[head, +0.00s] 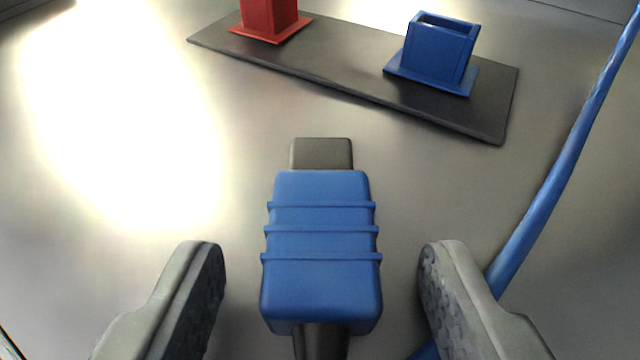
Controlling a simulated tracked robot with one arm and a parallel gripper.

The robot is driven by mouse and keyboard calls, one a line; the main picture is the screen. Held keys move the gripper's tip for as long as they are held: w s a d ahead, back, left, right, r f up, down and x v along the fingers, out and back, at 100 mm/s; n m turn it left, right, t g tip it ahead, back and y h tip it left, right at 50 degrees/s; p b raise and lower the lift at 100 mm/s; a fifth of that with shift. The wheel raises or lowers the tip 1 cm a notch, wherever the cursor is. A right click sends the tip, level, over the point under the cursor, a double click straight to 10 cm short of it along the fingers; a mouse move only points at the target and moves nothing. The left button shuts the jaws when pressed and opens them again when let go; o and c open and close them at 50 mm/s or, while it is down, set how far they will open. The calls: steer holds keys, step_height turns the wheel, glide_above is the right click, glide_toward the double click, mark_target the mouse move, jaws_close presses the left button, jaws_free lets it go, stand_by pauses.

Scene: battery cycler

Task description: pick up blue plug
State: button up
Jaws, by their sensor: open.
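The blue plug (321,255) lies in the lower middle of the head view, with raised ribs across its body. Its dark grey tip (321,154) points away from me, toward the back. A dark part shows below its near end and runs out of the picture. My gripper (322,268) is open, with one grey finger on each side of the plug. Gaps show between both padded fingers and the plug, so neither appears to touch it.
A dark plate (345,84) at the back carries a red socket (269,18) and an open-topped blue socket (438,50). A blue cable (565,165) runs down the right side, passing behind the right finger. The grey surface at left is clear, with bright glare.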

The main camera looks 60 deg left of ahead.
steer(key=shift+a, duration=0.1)
steer(key=c, duration=1.1)
steer(key=shift+w+r, duration=0.1)
steer(key=shift+r, duration=1.65)
steer(key=s+d+b, duration=0.1)
steer(key=s+b, duration=0.1)
steer(key=s, duration=0.6)
steer(key=s+d+r+b, duration=0.1)
steer(key=s+d+b, duration=0.1)
steer(key=s, duration=0.5)
steer(key=shift+s+d+r+b, duration=0.2)
steer(key=shift+s+d+b, duration=0.15)
steer(key=shift+b, duration=0.2)
